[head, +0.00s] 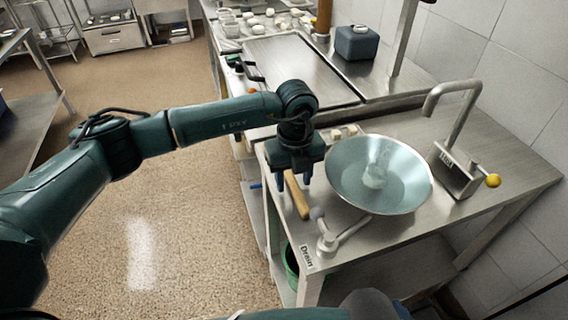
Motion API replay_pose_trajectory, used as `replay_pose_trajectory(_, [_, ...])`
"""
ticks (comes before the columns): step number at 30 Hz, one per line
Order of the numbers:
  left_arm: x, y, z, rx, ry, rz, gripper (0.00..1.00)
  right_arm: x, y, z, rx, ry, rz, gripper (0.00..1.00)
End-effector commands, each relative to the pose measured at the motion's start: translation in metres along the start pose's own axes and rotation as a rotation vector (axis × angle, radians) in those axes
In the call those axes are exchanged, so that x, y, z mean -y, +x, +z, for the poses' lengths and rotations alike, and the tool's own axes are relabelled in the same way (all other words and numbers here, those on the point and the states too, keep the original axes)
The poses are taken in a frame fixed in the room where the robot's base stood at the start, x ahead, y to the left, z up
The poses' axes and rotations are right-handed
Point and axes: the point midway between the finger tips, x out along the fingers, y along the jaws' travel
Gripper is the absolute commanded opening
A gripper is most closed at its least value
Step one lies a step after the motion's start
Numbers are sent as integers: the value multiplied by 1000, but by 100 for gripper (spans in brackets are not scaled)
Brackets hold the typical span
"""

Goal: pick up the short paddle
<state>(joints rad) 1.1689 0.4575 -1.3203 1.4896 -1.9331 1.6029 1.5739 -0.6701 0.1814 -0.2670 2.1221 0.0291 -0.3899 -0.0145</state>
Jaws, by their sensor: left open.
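A short, light-brown wooden piece (297,196), which I take to be the short paddle, is at the left edge of the steel counter, left of the round metal basin. Its upper end is partly hidden by my left gripper. My left gripper (293,183) points down over it, open, with one finger showing on each side of the wood in the picture. I cannot tell whether the fingers touch it or how far above it they are. My right gripper is not in view.
The wide metal basin (412,193) is close on the right, with a tap (452,125) behind it. A drain valve (328,240) stands in front. Small pale blocks (337,134) lie behind the gripper. Open floor (190,220) is to the left.

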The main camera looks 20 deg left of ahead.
Motion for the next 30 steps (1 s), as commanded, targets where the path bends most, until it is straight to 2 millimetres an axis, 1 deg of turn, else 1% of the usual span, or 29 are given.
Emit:
replay_pose_trajectory(3, [0, 4, 0, 1, 0, 0, 45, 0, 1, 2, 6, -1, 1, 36])
replay_pose_trajectory(8, [0, 4, 0, 1, 1, 0, 45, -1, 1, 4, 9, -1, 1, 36])
replay_pose_trajectory(24, [0, 4, 0, 1, 1, 0, 1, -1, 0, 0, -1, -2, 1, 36])
replay_pose_trajectory(25, [0, 4, 0, 1, 1, 0, 0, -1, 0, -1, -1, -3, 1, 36])
replay_pose_trajectory(30, [0, 3, 0, 1, 0, -1, 0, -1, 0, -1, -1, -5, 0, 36])
